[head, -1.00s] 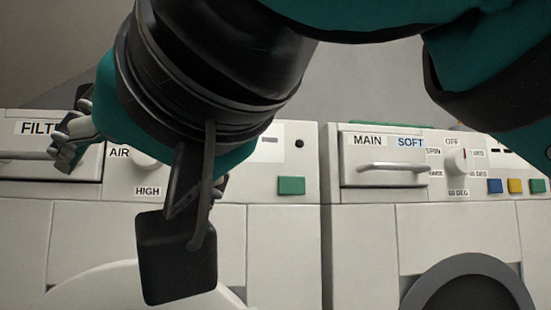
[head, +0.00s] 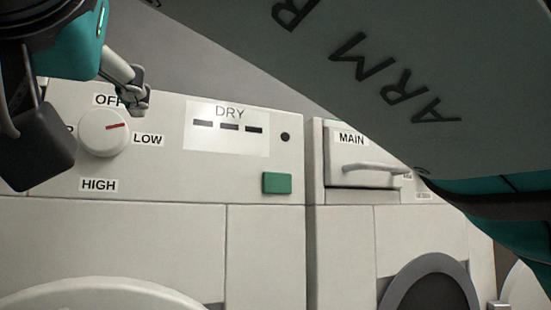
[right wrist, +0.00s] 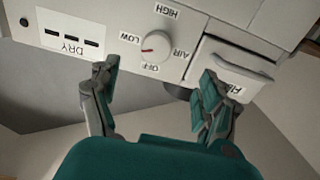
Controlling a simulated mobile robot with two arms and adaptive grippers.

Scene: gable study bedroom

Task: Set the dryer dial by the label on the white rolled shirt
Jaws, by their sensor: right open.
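The dryer dial (head: 104,132) is a round white knob with a red mark on the dryer's front panel. The mark points right and slightly up, close to LOW and a little toward OFF. HIGH is below; the label on the left is mostly hidden in the head view but reads AIR in the wrist view. My right gripper (head: 131,92) is above and right of the dial, apart from it. In the right wrist view, the dial (right wrist: 157,46) shows beyond the gap between the spread, empty fingers (right wrist: 160,72). The white rolled shirt and my left gripper are out of view.
The dryer panel has a DRY display (head: 228,145) and a green button (head: 277,183). A drawer labelled MAIN (head: 350,172) with a protruding handle is on the machine to the right. A filter drawer (right wrist: 235,72) with a handle is beside the dial in the wrist view.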

